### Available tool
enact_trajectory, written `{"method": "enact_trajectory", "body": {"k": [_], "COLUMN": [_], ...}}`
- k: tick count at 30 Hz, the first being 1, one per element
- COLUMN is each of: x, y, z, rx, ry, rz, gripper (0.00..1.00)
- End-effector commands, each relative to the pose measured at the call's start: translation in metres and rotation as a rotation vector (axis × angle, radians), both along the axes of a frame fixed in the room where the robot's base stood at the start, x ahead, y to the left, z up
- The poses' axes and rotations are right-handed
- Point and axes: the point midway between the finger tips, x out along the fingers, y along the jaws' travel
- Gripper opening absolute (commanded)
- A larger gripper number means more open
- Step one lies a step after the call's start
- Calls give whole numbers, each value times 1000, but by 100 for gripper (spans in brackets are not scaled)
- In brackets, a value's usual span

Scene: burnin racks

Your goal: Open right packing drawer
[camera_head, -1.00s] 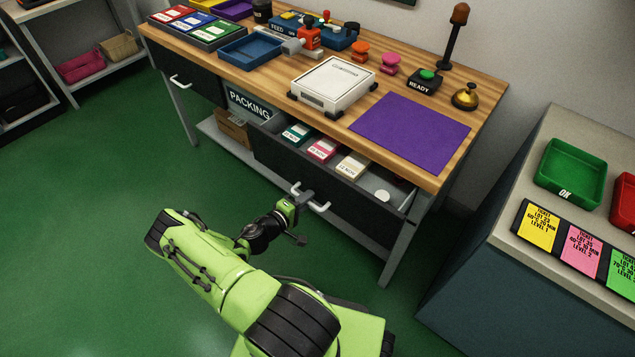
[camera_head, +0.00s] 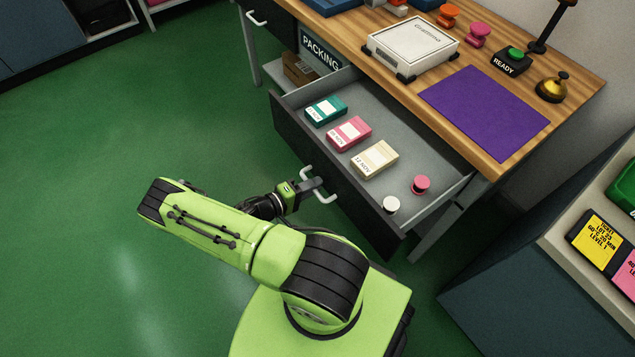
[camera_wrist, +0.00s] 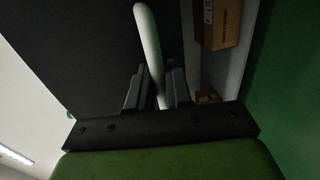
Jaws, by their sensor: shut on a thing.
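The right packing drawer (camera_head: 408,202) is pulled well out from under the wooden bench. Its dark front (camera_head: 345,190) carries a pale bar handle (camera_head: 333,194). My gripper (camera_head: 318,186) is shut on that handle. In the wrist view the handle (camera_wrist: 148,45) runs between the two dark fingers of my gripper (camera_wrist: 157,90). Inside the drawer lie a teal box (camera_head: 325,110), a pink box (camera_head: 348,132) and a cream box (camera_head: 374,158). A white round piece (camera_head: 391,205) and a pink knob (camera_head: 421,184) lie near its right end.
The bench top holds a white case (camera_head: 412,46), a purple mat (camera_head: 485,112), a READY button box (camera_head: 510,62) and a bell (camera_head: 551,87). A grey counter (camera_head: 560,240) with ticket cards stands at right. Green floor (camera_head: 90,190) is clear on the left.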

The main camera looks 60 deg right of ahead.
Motion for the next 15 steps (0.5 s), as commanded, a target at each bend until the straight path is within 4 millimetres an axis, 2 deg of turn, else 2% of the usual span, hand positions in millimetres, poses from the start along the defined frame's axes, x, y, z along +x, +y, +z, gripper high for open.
{"method": "enact_trajectory", "body": {"k": [9, 10, 12, 15], "x": [0, 0, 0, 0], "y": [1, 1, 0, 0], "z": [0, 0, -1, 0], "rx": [2, 2, 2, 2], "ry": [-1, -1, -1, -1], "rz": [0, 0, 0, 0], "gripper": [0, 24, 35, 35]}}
